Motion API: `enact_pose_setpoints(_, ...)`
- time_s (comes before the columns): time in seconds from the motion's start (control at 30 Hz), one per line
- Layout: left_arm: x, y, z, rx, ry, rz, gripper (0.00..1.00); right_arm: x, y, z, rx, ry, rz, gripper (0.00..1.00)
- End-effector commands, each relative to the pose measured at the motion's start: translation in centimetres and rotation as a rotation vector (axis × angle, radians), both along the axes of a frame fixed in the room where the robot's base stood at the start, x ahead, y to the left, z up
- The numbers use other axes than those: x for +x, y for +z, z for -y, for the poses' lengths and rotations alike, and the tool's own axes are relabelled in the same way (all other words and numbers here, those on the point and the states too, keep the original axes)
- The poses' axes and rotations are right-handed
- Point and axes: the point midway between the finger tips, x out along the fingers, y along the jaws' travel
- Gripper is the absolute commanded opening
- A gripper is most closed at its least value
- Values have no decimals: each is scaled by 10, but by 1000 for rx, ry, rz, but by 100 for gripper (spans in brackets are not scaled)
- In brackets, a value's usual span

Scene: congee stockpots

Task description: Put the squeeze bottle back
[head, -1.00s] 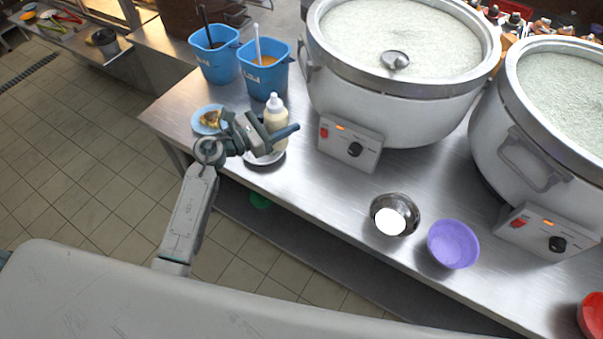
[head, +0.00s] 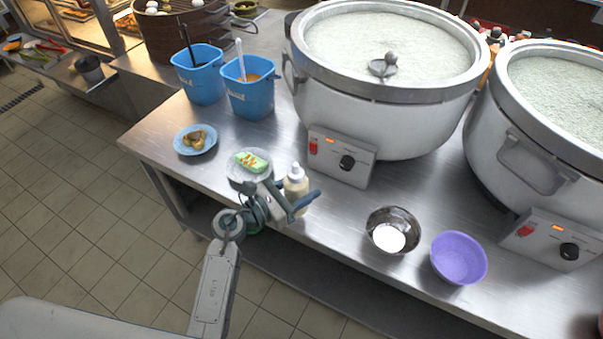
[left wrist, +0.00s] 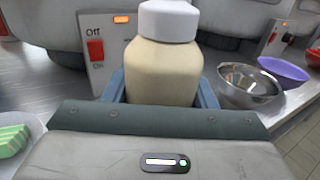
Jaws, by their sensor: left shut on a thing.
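The squeeze bottle (head: 296,187), cream with a white cap, is upright between the fingers of my left gripper (head: 290,199). The left gripper is shut on it near the front edge of the steel counter. In the left wrist view the bottle (left wrist: 164,62) stands upright between the blue-grey fingers, with its lower part hidden by the gripper body. Whether its base touches the counter cannot be told. My right gripper is not in view.
Left of the bottle are a plate (head: 236,178) with a green striped item and a blue plate (head: 181,146) with food. Blue buckets (head: 250,98) stand behind. A steel bowl (head: 402,216) and purple bowl (head: 459,258) are to the right. Large congee pots (head: 385,110) stand behind. Bare counter lies between bottle and steel bowl.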

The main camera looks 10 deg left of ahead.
Motion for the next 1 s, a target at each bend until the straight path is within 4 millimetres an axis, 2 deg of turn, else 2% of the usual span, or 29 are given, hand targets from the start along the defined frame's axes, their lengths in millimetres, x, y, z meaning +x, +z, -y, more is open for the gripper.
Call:
enact_pose_setpoints(0.03,15,3,-2,0,0,1,41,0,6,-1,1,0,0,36)
enact_pose_setpoints(0.1,32,1,-4,0,1,1,41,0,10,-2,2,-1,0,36)
enact_pose_setpoints(0.2,50,-2,-7,0,0,0,40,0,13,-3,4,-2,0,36)
enact_pose_setpoints(0.47,73,-5,-10,-1,0,1,41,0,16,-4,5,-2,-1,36)
enact_pose_setpoints(0.6,73,-28,-10,-2,1,-5,41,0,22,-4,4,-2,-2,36)
enact_pose_setpoints(0.7,73,-38,-10,-2,1,-2,41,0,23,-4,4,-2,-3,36)
enact_pose_setpoints(1.0,73,-42,-10,-1,1,1,41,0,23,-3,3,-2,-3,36)
